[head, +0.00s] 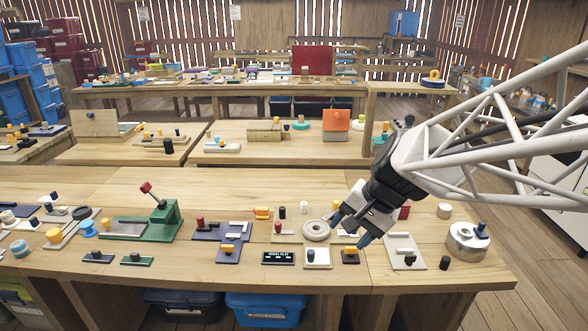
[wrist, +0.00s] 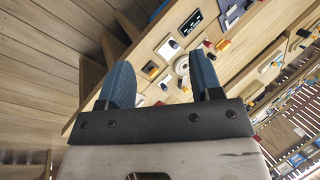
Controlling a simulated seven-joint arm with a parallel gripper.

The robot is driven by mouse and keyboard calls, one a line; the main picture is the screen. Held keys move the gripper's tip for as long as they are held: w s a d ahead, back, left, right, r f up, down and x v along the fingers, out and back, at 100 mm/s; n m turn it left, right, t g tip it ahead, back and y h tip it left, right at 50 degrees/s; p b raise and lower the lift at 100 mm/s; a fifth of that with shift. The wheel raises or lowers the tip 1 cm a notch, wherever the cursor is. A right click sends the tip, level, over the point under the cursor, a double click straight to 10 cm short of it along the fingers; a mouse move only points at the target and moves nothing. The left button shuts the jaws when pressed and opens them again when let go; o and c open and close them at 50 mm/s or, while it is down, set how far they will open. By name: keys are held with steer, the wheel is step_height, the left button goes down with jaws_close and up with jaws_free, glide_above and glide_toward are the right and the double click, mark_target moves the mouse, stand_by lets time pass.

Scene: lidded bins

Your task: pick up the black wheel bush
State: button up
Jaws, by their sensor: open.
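Two small black cylinders could be the black wheel bush, and I cannot tell which one it is. One black cylinder (head: 282,212) stands upright on the table, left of the grey ring. Another black cylinder (head: 445,262) stands near the table's front edge at the right, beside a grey plate. My gripper (head: 350,229) is above the front table between them, with blue fingers spread apart and nothing between them. In the wrist view the open fingers (wrist: 160,60) point over the table, and I cannot make out either cylinder for certain.
A grey ring (head: 316,230) and a black block with an orange knob (head: 350,256) lie near my gripper. A black sign (head: 278,258), a white block (head: 318,257) and a grey plate (head: 404,252) are along the front.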

steer(key=w+a+f+m+t+y, duration=0.1)
steer(key=w+a+f+m+y, duration=0.3)
steer(key=w, duration=0.8)
steer(key=w+a+f+m+t+y, duration=0.1)
steer(key=w+a+f+m, duration=0.35)
steer(key=w, duration=0.75)
steer(key=m+t+y, duration=0.1)
steer(key=m+t, duration=0.4)
steer(key=m, duration=0.7)
glide_toward(283, 208)
steer(key=shift+w+a+f, duration=0.1)
steer(key=shift+w+a, duration=0.45)
steer(key=shift+w, duration=0.2)
steer(key=shift+a, duration=0.1)
steer(key=shift+x, duration=1.2)
steer(key=shift+x, duration=2.55)
